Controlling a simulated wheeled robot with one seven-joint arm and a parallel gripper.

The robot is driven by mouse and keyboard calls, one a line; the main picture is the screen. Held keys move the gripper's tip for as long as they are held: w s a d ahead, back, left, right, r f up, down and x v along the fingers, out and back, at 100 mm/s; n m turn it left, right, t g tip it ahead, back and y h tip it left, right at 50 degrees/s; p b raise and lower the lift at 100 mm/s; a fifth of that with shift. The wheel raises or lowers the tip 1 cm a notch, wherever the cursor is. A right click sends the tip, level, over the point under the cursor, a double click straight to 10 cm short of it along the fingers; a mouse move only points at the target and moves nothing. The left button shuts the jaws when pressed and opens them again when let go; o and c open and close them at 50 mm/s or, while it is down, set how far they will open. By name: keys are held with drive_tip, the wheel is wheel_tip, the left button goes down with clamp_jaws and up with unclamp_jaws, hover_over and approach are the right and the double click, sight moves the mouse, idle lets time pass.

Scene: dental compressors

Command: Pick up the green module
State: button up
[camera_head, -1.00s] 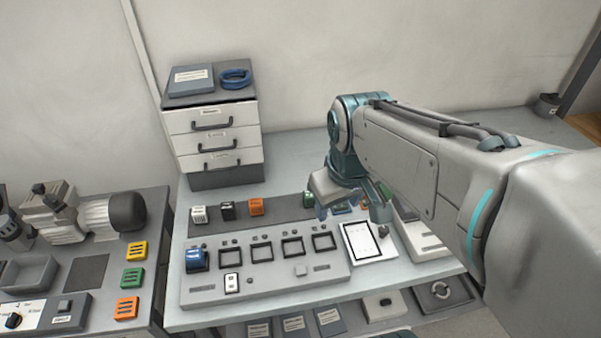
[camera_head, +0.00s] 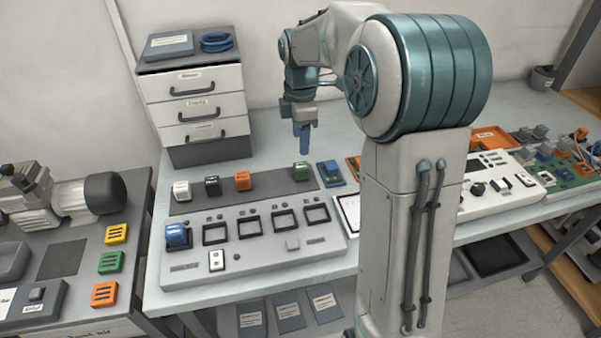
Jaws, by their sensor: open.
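The green module (camera_head: 301,172) is a small block with a pale front marking. It stands on the dark strip (camera_head: 269,186) at the back of the workbench, right of the orange module (camera_head: 243,181). My gripper (camera_head: 304,150) points down just above and behind it in the picture, open and empty. The fingers overlap from this side, so the gap between them is hidden. I cannot tell the exact height above the module. A second green block (camera_head: 111,262), slotted, lies on the left bench.
White (camera_head: 181,190) and black (camera_head: 212,186) modules share the strip. In front is a grey panel (camera_head: 262,254) with several square sockets, a blue module (camera_head: 177,237) at its left end. A blue board (camera_head: 330,174) lies right of the green module. A drawer cabinet (camera_head: 195,105) stands behind.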

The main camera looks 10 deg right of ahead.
sight(299, 166)
drive_tip(key=f, duration=1)
drive_tip(key=shift+w+a+f, duration=0.1)
drive_tip(key=shift+w, duration=0.1)
drive_tip(key=c, duration=1.1)
